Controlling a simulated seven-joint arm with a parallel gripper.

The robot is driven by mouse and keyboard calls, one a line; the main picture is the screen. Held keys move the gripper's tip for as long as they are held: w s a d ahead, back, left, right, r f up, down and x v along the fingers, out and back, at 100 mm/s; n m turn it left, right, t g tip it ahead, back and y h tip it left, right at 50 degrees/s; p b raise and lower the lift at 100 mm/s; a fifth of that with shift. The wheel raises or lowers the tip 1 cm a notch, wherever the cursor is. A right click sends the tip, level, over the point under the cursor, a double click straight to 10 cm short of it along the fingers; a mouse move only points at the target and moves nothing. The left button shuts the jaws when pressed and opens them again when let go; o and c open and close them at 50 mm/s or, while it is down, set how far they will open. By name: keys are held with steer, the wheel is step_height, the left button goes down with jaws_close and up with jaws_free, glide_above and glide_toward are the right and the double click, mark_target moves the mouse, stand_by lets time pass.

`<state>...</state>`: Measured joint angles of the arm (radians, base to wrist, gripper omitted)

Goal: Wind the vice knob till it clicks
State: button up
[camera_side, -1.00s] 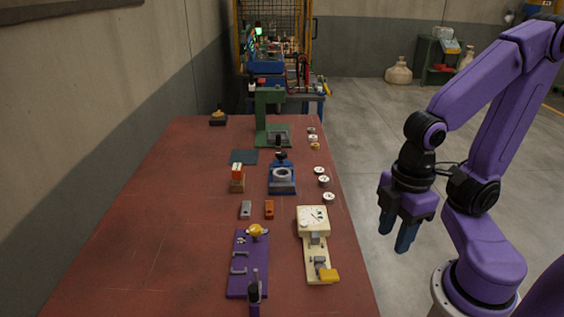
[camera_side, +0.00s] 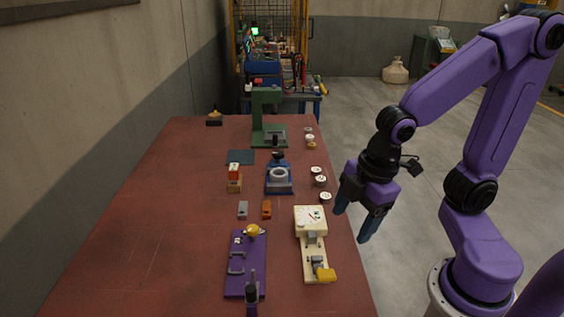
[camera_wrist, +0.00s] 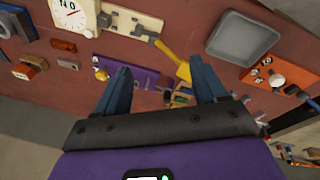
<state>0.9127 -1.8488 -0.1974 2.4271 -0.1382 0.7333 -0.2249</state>
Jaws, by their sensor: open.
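A cream vice-like fixture (camera_side: 314,254) lies along the table's right edge, with a dial box at its far end and grey blocks along its bar. A yellow knob or handle (camera_side: 325,274) sits at its near end. In the wrist view, the cream fixture (camera_wrist: 132,24) is at the top, and its yellow part (camera_wrist: 182,69) shows near my right finger. My gripper (camera_side: 355,220) is open and empty, beside the table's right edge and to the right of the dial box. Its spread fingers (camera_wrist: 161,78) point downward, apart from the knob. The knob's click state cannot be seen.
A purple board (camera_side: 247,265) with handles and a yellow ball lies left of the fixture. Small grey and orange blocks (camera_side: 267,209), a blue fixture (camera_side: 279,180) and round white pieces (camera_side: 325,197) stand farther back. The table's left side is clear. A grey tray (camera_wrist: 242,39) shows in the wrist view.

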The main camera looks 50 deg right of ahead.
steer(key=w+d+n+t, duration=0.2)
steer(key=w+n+t, duration=0.25)
steer(key=w, duration=1.25)
steer(key=w+d+n+t+y, duration=0.15)
steer(key=w+d+n, duration=0.3)
steer(key=w, duration=0.45)
steer(key=n+t+y, duration=0.2)
steer(key=n+t, duration=0.1)
steer(key=n, duration=0.8)
glide_toward(280, 153)
steer(key=s+a+r, duration=0.1)
steer(key=a+r, duration=0.5)
steer(key=r, duration=0.1)
steer(key=s+d+f+n+y, duration=0.1)
steer(key=s+d+f+n, duration=0.1)
steer(key=s+d+n, duration=0.3)
steer(key=d+f+n+y, duration=0.2)
steer(key=d+f+n, duration=0.1)
steer(key=d, duration=0.4)
steer(key=x, duration=1.7)
steer(key=shift+d, duration=0.1)
steer(key=c, duration=1.1)
